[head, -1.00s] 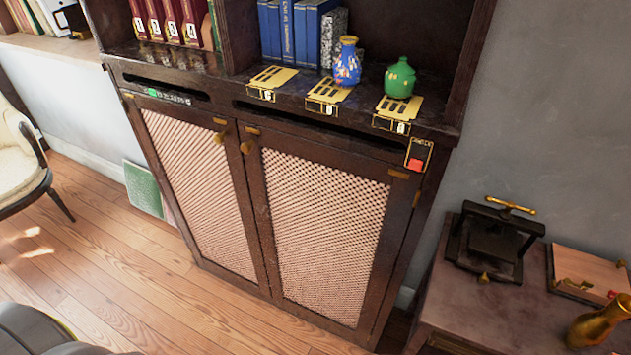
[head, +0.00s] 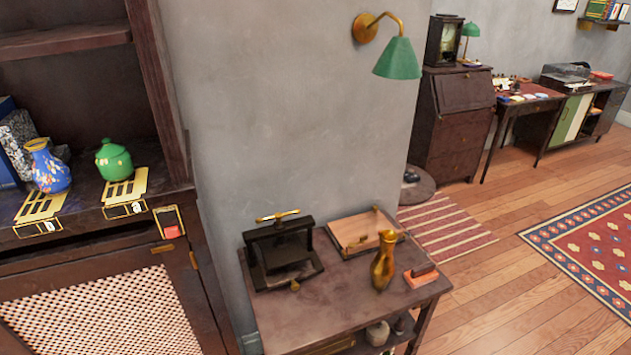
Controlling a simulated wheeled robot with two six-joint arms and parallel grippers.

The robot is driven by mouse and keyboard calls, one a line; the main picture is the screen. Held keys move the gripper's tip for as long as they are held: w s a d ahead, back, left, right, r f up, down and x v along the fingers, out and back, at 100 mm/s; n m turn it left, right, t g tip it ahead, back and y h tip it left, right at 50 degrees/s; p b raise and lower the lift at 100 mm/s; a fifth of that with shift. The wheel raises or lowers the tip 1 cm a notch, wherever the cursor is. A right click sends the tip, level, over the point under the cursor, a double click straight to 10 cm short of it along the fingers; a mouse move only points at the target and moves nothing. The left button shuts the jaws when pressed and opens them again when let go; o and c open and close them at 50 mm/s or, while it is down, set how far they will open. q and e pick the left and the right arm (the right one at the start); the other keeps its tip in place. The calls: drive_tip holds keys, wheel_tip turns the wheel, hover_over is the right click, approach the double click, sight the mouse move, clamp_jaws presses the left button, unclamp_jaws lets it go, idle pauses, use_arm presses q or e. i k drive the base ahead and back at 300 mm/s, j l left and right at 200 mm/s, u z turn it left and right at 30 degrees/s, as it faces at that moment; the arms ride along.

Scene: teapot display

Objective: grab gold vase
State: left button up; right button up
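The gold vase (head: 383,262) stands upright on a small dark wooden side table (head: 305,323), near the table's right side. It is a shiny, narrow-necked vase with nothing in front of it in the head view. Neither of my grippers shows in the head view.
A black press (head: 281,252), a wooden box (head: 364,234) and an orange block (head: 421,278) share the table with the vase. Left is a dark cabinet (head: 197,280) bearing a blue vase (head: 48,168) and green pot (head: 114,162). A green wall lamp (head: 398,59) hangs above. Open floor lies right.

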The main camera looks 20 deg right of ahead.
sight(381, 269)
drive_tip(key=z, duration=1.25)
drive_tip(key=l+u, duration=0.1)
drive_tip(key=u, duration=0.35)
